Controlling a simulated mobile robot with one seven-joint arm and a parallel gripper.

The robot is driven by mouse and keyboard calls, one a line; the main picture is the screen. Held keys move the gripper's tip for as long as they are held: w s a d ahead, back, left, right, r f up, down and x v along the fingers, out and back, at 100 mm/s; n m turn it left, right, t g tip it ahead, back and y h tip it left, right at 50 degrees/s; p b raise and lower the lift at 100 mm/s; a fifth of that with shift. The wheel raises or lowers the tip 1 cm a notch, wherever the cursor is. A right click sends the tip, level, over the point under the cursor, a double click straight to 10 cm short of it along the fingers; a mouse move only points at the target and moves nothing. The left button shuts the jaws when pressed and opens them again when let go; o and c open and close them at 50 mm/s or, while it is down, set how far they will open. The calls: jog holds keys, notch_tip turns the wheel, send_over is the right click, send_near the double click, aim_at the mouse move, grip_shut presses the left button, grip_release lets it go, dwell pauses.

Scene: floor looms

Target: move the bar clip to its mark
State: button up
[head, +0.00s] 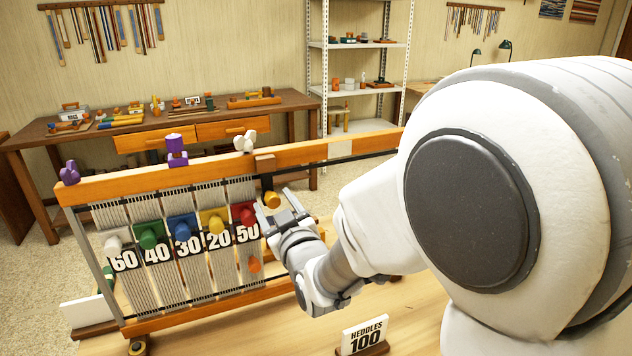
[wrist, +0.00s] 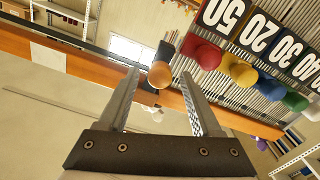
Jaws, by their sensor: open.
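The bar clip is a brown block (head: 265,164) over the loom's top beam, with a dark stem and a round orange-yellow knob (head: 271,199) hanging below. In the wrist view its knob (wrist: 160,75) shows end-on, with the dark stem (wrist: 164,52) behind it. My gripper (head: 277,205) is open at the knob; in the wrist view its fingers (wrist: 159,82) appear on either side of it, with gaps to both. A pale rectangle on the beam (head: 340,149), likely the mark, lies right of the clip; it also shows in the wrist view (wrist: 48,54).
Green, blue, yellow and red knobs (head: 243,213) with number cards hang left of the clip. A white wing-shaped piece (head: 245,141) and purple pieces (head: 176,150) sit on the beam. The beam between clip and pale rectangle looks clear. A "HEDDLES 100" sign (head: 365,337) stands in front.

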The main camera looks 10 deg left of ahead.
jog(key=shift+x, duration=0.95)
grip_shut()
dwell(0.8)
